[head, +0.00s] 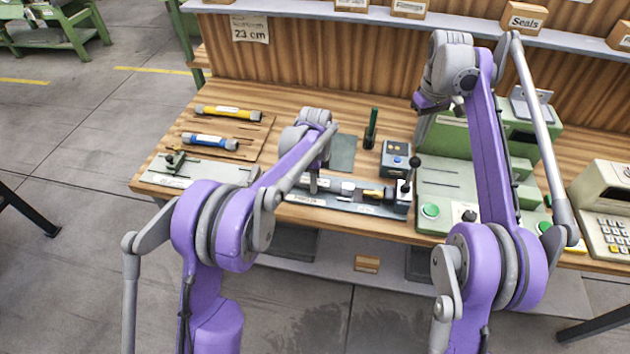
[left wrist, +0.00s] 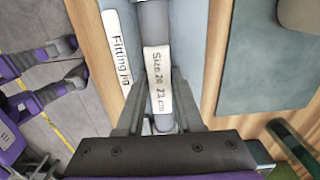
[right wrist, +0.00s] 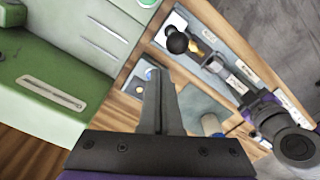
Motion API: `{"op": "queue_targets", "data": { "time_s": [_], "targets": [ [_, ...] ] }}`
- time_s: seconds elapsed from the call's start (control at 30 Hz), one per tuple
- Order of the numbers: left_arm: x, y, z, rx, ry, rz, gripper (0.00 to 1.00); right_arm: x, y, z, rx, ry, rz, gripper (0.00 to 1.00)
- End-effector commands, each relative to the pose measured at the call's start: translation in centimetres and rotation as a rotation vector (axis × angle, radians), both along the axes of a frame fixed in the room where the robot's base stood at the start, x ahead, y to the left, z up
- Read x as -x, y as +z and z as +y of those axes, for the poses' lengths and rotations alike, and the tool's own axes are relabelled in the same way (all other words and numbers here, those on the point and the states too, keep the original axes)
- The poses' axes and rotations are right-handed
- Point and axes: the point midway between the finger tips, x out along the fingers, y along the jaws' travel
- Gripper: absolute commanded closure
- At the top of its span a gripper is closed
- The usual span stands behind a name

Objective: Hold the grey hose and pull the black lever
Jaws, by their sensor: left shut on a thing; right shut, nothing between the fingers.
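The grey hose (left wrist: 155,22) has a white label reading "Size 20 21 cm". It lies along the fitting jig (head: 330,203) at the bench's front edge. My left gripper (head: 313,188) is shut on the hose, with its fingers on either side in the left wrist view (left wrist: 158,100). The black lever (head: 414,162) has a round black knob and stands at the jig's right end. It also shows in the right wrist view (right wrist: 177,41). My right gripper (head: 422,128) is shut and empty, above and behind the lever, apart from it; its fingers also show in the right wrist view (right wrist: 160,105).
A control box (head: 395,158) stands behind the lever. A green machine (head: 445,185) with a green button is to the right. A dark green post (head: 371,130) stands behind the jig. Yellow-labelled (head: 228,113) and blue-labelled (head: 210,141) hoses lie on a board at left.

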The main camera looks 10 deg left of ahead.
Motion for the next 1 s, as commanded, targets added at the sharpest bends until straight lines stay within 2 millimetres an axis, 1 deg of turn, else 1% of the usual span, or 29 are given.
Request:
{"op": "queue_targets", "data": {
  "time_s": [0.63, 0.8, 1.0],
  "targets": [
    [0.0, 0.0, 0.0, 0.000, 0.000, 0.000, 1.00, 0.0, -3.8, 0.0, 0.000, 0.000, 0.000, 1.00],
    [0.0, 0.0, 0.0, 0.000, 0.000, 0.000, 1.00, 0.0, -4.3, 0.0, 0.000, 0.000, 0.000, 1.00],
    [0.0, 0.0, 0.0, 0.000, 0.000, 0.000, 1.00, 0.0, -4.3, 0.0, 0.000, 0.000, 0.000, 1.00]
  ]
}}
